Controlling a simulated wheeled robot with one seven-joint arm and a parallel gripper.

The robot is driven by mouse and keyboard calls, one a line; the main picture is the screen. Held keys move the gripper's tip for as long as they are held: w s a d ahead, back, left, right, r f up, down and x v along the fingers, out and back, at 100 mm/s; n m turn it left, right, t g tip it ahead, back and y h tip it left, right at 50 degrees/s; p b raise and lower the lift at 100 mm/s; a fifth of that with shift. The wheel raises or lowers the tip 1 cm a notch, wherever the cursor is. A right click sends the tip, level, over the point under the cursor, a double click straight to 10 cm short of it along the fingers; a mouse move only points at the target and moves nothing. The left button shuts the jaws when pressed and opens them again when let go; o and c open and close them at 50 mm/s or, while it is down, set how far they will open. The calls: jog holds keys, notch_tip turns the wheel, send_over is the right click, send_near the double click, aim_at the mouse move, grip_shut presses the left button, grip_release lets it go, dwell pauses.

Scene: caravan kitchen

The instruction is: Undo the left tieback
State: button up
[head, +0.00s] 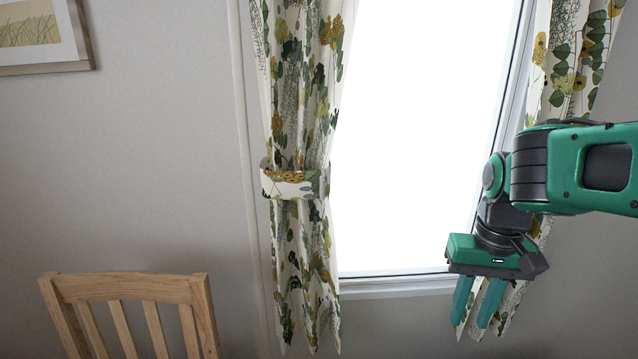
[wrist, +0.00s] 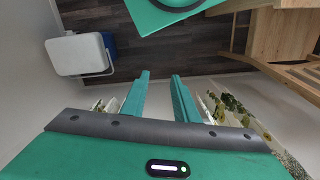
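The left tieback (head: 288,184) is a band of the same leafy print fabric, wrapped around the left curtain (head: 302,90) and gathering it at mid-height. The curtain hangs narrow at the band and flares slightly below. My gripper (head: 474,322) is well to the right of the tieback and lower, pointing down in front of the right curtain (head: 565,60). Its two teal fingers are apart with nothing seen between them; they also show apart in the wrist view (wrist: 160,76). My arm hides part of the right curtain, and no right tieback is visible.
A bright window (head: 430,130) lies between the curtains, with a sill (head: 395,286) below. A wooden chair (head: 130,288) stands at lower left. The wrist view shows a white and blue cool box (wrist: 80,54) on the dark floor (wrist: 175,42). A framed picture (head: 40,35) hangs upper left.

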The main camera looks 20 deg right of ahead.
jog(key=w+r, duration=0.7)
jog(key=w, duration=0.1)
notch_tip(320, 180, up, 18)
jog(key=n, duration=0.3)
send_over(321, 177)
jog(key=shift+d, duration=0.2)
jog(key=shift+s+a+f, duration=0.1)
jog(key=shift+f, duration=5.25)
jog(key=shift+c, duration=0.6)
grip_shut()
